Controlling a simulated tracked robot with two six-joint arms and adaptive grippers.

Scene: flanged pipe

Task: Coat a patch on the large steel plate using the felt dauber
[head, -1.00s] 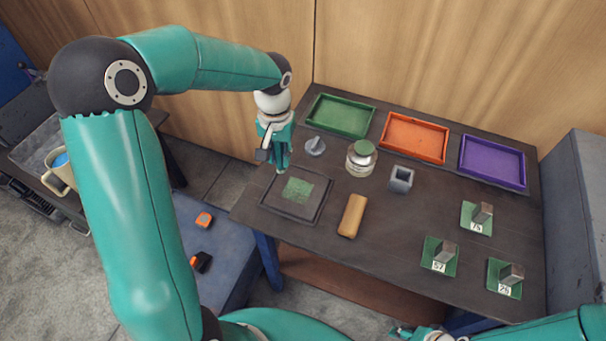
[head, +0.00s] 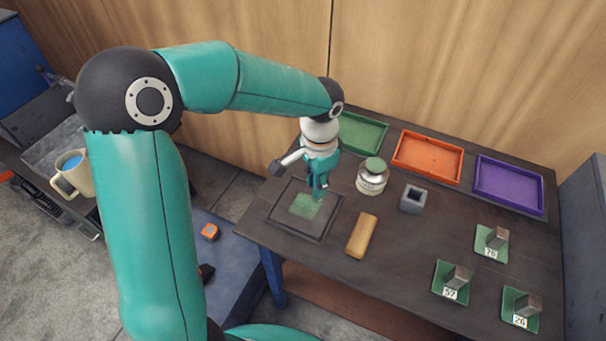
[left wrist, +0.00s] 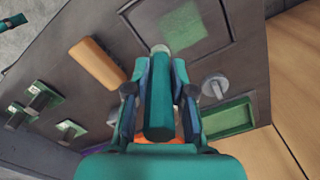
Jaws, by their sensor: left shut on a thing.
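The large steel plate (head: 283,228) is a dark square framed slab lying on the table's left part. A green patch (head: 303,207) covers its middle. My left gripper (head: 318,188) is shut on the felt dauber, over the plate's back right side. In the left wrist view the dauber (left wrist: 159,110) has a teal handle and a pale round felt tip. The tip is close to the plate's edge, beside the green patch (left wrist: 183,22); I cannot tell whether it touches. My right gripper is out of view.
A jar with a green top (head: 372,177), a hollow grey block (head: 413,199) and a tan bar (head: 361,235) stand right of the plate. Green, orange (head: 428,158) and purple (head: 508,185) trays line the back. Several numbered green cards with metal blocks lie at right. A grey disc (left wrist: 214,87) shows in the wrist view.

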